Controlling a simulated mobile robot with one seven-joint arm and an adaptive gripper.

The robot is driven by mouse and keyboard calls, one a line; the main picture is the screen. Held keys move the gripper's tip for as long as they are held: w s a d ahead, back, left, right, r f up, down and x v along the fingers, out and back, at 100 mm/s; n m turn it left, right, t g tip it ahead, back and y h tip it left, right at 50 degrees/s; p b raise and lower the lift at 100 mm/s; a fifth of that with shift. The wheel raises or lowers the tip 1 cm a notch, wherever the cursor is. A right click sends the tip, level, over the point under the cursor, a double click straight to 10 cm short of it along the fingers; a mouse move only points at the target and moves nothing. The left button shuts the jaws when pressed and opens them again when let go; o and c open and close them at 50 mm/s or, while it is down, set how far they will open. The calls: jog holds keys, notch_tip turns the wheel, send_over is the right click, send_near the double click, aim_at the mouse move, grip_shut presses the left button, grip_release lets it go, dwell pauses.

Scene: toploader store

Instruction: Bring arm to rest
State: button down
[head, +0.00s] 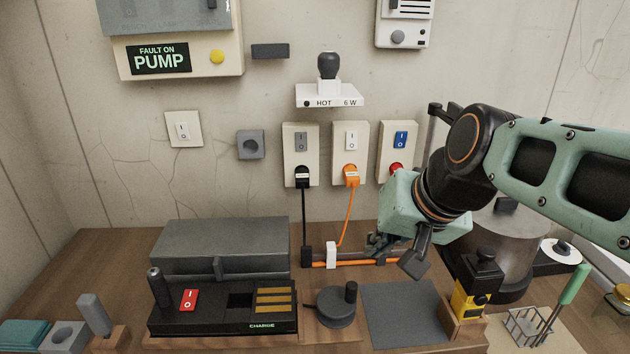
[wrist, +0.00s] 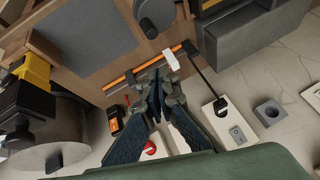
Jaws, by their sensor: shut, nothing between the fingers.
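My gripper (head: 392,250) hangs over the right part of the wooden bench, in front of the wall sockets. Its fingers point down and to the left in the head view. In the wrist view the gripper (wrist: 160,82) shows with its fingertips together and nothing between them. The fingertips appear close to the orange cable in the picture, but I cannot tell whether they touch it. My arm reaches in from the right edge, bent at the wrist.
Behind the gripper are sockets with a black plug (head: 303,176), an orange plug (head: 351,175) and a red plug (head: 396,169). A grey mat (head: 405,312), a yellow-and-black device (head: 472,298) and a metal pot (head: 510,240) are close by. A charger (head: 222,314) stands left.

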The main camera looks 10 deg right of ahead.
jog(key=s+a+f+n+h, duration=0.2)
jog(key=s+f, duration=0.2)
jog(key=s, duration=0.5)
notch_tip(320, 180, up, 16)
jog(key=p, duration=1.5)
jog(key=shift+w+d+f+g+p, duration=0.15)
jog(key=shift+g+p, duration=0.25)
